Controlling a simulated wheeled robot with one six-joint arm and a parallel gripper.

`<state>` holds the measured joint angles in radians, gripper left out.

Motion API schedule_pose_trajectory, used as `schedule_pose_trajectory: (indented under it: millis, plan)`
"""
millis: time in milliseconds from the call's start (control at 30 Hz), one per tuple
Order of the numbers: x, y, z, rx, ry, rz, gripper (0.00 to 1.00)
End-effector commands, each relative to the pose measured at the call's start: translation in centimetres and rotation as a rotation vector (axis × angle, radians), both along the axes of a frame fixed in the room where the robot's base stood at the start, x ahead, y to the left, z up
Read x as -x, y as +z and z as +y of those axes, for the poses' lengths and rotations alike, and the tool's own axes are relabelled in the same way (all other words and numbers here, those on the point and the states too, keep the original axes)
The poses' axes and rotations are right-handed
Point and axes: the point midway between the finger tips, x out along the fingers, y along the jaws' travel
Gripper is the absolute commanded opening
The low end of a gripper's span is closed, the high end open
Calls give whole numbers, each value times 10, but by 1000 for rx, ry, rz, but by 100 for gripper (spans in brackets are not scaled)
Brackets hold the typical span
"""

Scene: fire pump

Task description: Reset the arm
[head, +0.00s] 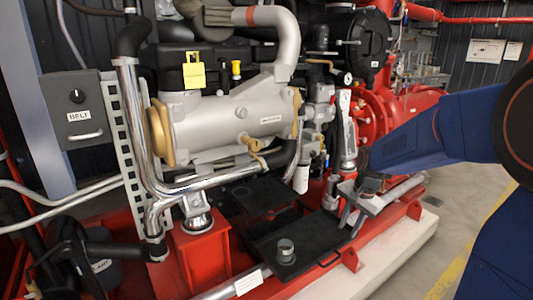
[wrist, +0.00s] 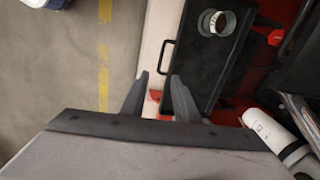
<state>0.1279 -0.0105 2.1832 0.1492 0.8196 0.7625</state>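My arm is the dark blue limb reaching in from the right in the head view, in front of the red pump. My gripper (head: 342,212) points down and left beside the engine, near the black tray (head: 315,232). In the wrist view my gripper (wrist: 157,82) shows two dark fingers with a gap between them, and nothing is held. The black tray (wrist: 200,65) lies beyond and to the right of the fingers there. I cannot tell how far the fingertips are from it.
A small metal cup (head: 286,250) stands on the tray. The grey engine cylinder (head: 225,125), the red pump (head: 395,105) and the red base frame (head: 200,250) crowd around. A grey control box (head: 78,108) is at the left. Open floor (head: 465,215) lies at the right.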

Motion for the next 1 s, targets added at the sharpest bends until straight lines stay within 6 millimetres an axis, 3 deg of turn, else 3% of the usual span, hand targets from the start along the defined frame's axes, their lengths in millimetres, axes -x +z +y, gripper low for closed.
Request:
schedule_pose_trajectory:
  millis: [200, 500, 1000]
  plan:
    - [49, 35, 13, 50, 164, -58, 28]
    - [124, 67, 27, 133, 408, -133, 28]
    - [244, 81, 38, 296, 793, -240, 28]
